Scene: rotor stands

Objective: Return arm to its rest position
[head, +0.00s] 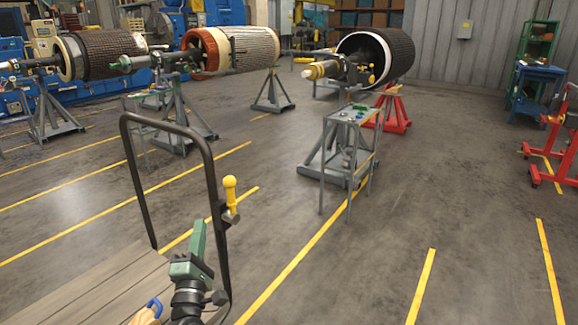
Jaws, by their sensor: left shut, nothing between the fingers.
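My left arm comes up from the bottom edge, and its green left gripper (198,232) is shut and empty. It is above the wooden deck of a cart (95,290), close to the right upright of the cart's black handle (165,125). A yellow-handled tool (230,192) stands upright just right of that upright; I cannot tell what supports it. My right gripper is not in view.
A small grey table (352,118) with small items stands ahead, right of centre. Rotors (245,50) rest on grey stands (272,95) and red stands (390,110) behind. Red stands (565,140) and a blue table (538,85) are at right. Floor between is clear.

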